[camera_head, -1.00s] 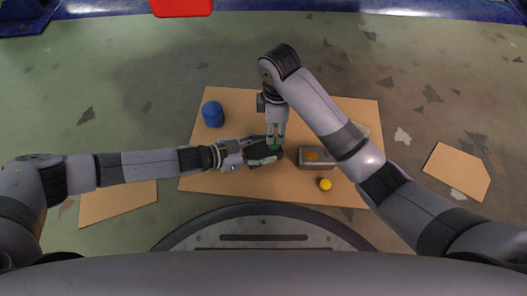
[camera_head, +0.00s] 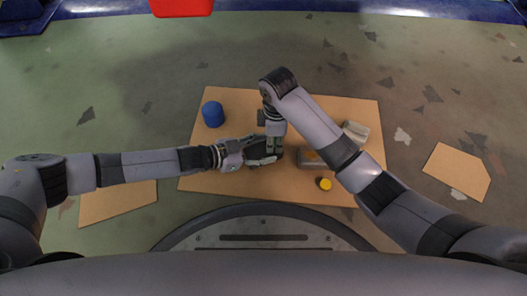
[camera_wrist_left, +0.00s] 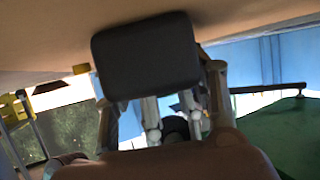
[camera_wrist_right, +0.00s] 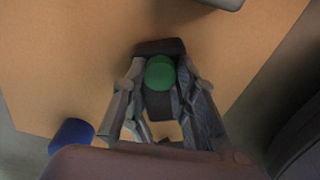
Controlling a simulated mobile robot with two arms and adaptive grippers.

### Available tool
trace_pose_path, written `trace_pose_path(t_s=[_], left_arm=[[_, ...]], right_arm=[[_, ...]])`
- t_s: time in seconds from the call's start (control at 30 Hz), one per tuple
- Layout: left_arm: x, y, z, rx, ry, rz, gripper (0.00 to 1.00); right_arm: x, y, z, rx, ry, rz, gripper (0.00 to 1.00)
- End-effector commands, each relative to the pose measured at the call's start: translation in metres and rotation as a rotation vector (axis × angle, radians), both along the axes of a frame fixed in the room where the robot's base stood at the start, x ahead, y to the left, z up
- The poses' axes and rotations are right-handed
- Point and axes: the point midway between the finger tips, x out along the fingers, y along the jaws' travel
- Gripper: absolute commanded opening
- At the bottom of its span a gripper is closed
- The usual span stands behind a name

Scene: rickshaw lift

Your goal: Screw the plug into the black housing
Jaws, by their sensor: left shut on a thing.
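The black housing (camera_head: 265,158) is in my left gripper (camera_head: 252,150), above the front middle of the board; it fills the upper middle of the left wrist view (camera_wrist_left: 145,55). My left gripper is shut on it. The green plug (camera_wrist_right: 160,72) shows as a round green face against the black housing (camera_wrist_right: 158,47) in the right wrist view. My right gripper (camera_wrist_right: 160,88) points down there, a finger on either side of the plug. I cannot tell whether its fingers touch the plug, nor how deep the plug sits in the housing.
A blue cylinder (camera_head: 213,114) stands at the back left of the tan board (camera_head: 205,170). A yellow round piece (camera_head: 324,184) and a grey box (camera_head: 310,159) with something orange lie right of the housing. A pale piece (camera_head: 355,131) is farther right, past my right forearm.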

Motion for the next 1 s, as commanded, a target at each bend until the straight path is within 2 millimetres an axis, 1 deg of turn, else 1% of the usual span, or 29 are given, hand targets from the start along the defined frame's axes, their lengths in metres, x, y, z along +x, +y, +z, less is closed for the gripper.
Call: trace_pose_path(t_s=[0.03,0.3,0.47,0.57,0.7,0.77,1.0], left_arm=[[0.0002,0.0,0.0001,0.0,0.001,0.0,0.0],[0.0002,0.0,0.0002,0.0,0.001,0.0,0.0],[0.0002,0.0,0.0001,0.0,0.001,0.0,0.0],[0.0002,0.0,0.0001,0.0,0.001,0.0,0.0],[0.0002,0.0,0.0001,0.0,0.001,0.0,0.0],[0.0002,0.0,0.0002,0.0,0.001,0.0,0.0],[0.0002,0.0,0.0002,0.0,0.001,0.0,0.0]], right_arm=[[-0.0003,0.0001,0.0,0.0,0.001,0.0,0.17],[-0.0004,0.0001,0.0,0.0,0.001,0.0,0.0],[-0.0005,0.0002,0.0,0.0,0.002,-0.007,0.0],[-0.001,0.0011,-0.0003,0.002,0.003,-0.09,0.0],[-0.0007,0.0008,-0.0003,0.002,0.002,-0.249,0.0],[-0.0007,0.0007,-0.0002,0.001,0.002,-0.286,0.0],[-0.0005,0.0004,-0.0002,0.0,0.002,-0.3,0.0]])
